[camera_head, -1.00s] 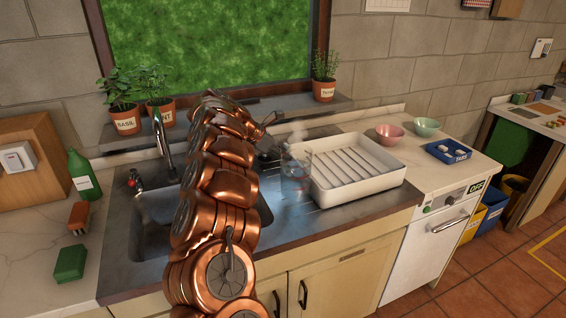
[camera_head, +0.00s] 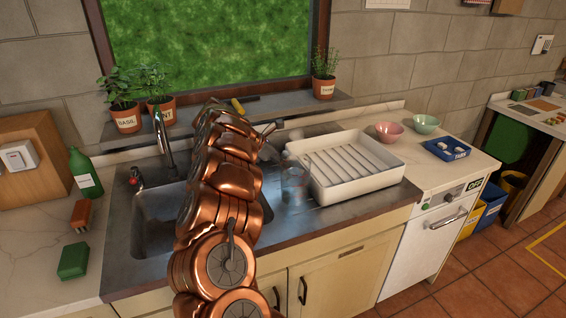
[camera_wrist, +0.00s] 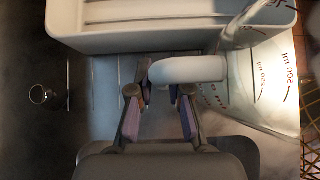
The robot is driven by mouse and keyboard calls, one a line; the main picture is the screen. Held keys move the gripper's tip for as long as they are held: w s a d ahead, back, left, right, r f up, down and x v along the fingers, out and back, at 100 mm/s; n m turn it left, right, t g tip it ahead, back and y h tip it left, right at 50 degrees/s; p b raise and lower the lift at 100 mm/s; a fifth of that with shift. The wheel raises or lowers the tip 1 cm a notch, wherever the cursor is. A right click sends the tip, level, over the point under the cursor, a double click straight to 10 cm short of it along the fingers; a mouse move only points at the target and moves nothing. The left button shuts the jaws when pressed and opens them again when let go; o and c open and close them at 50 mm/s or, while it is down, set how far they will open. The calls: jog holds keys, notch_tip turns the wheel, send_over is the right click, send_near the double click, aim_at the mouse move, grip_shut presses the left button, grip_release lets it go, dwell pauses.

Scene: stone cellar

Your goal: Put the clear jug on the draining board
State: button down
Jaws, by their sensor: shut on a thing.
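The clear jug (camera_head: 294,182) stands upright just left of the white dish tray, over the metal draining board (camera_head: 325,213) at the right of the sink. In the wrist view the jug (camera_wrist: 262,85) is at the right, with printed volume marks, and its pale handle (camera_wrist: 190,70) reaches between my fingers. My gripper (camera_wrist: 160,98) is shut on this handle. The grooved draining board (camera_wrist: 104,92) lies beneath. I cannot tell whether the jug's base touches it. In the head view my arm hides much of the gripper.
The white ribbed dish tray (camera_head: 355,184) stands close to the jug's right. The sink (camera_head: 155,218) is at the left, with a tap (camera_head: 163,140) behind. A pink bowl (camera_head: 389,131), a green bowl (camera_head: 426,124) and a blue tray (camera_head: 450,150) stand farther right. The draining board's front strip is clear.

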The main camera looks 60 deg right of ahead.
jog(key=c, duration=1.1)
grip_release()
jog(key=shift+r, duration=0.2)
jog(key=shift+b+v, duration=1.6)
jog(key=shift+v, duration=4.3)
jog(key=shift+a+f, duration=0.1)
